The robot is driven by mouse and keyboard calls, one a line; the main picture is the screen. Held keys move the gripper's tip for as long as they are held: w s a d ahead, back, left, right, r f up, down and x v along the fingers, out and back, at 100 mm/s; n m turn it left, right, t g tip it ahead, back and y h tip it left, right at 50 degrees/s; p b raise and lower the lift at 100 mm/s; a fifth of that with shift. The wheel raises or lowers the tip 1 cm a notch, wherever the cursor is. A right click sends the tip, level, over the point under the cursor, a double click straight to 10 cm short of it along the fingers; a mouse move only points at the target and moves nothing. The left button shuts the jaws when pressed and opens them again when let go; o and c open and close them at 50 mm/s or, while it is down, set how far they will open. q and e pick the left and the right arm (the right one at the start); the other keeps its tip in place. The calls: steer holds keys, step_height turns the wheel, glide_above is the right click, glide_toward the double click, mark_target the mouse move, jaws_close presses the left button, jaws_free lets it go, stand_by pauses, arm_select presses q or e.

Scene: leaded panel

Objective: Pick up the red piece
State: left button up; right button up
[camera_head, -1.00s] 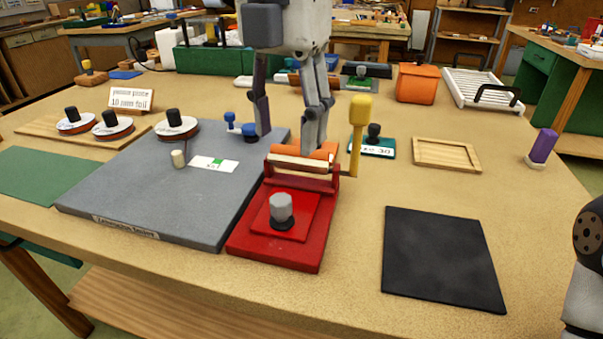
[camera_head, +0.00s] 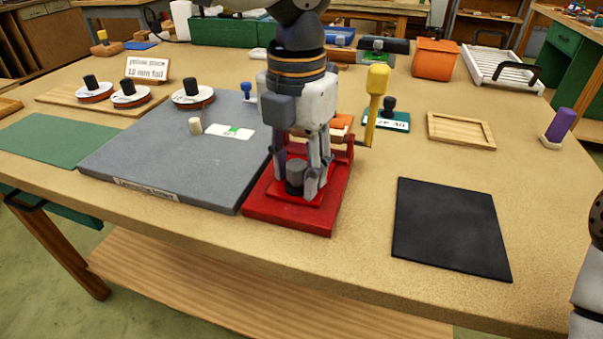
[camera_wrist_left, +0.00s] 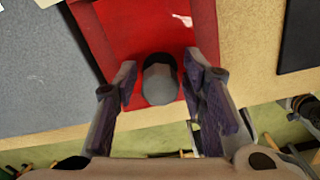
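The red piece, a flat red square (camera_head: 311,202) with a grey knob (camera_wrist_left: 160,84) on top, lies on the front of the red press base (camera_head: 290,220). In the wrist view the square (camera_wrist_left: 140,50) is hard to tell from the red base around it. My left gripper (camera_head: 296,186) points down over the piece, with one finger on each side of the knob. The wrist view shows the left fingers (camera_wrist_left: 160,88) open, with a gap on both sides of the knob.
A yellow-handled lever (camera_head: 376,95) stands right behind the red base. A grey board (camera_head: 170,165) adjoins it on the left. A black mat (camera_head: 450,228) lies to the right, with bare table between. A wooden tray (camera_head: 461,131) is further back.

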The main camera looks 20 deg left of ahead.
mark_target(300, 163)
arm_select(q)
jaws_close()
steer(key=shift+r, duration=0.3)
step_height(300, 163, up, 3)
steer(key=shift+d+r+p, duration=0.15)
steer(key=shift+p, duration=0.3)
steer(key=d, duration=1.7)
steer(key=shift+s+d+f+b, duration=0.1)
steer(key=shift+s+f+b, duration=0.15)
steer(key=shift+f+b, duration=0.15)
steer(key=shift+d+r, duration=0.2)
steer(key=shift+d, duration=0.1)
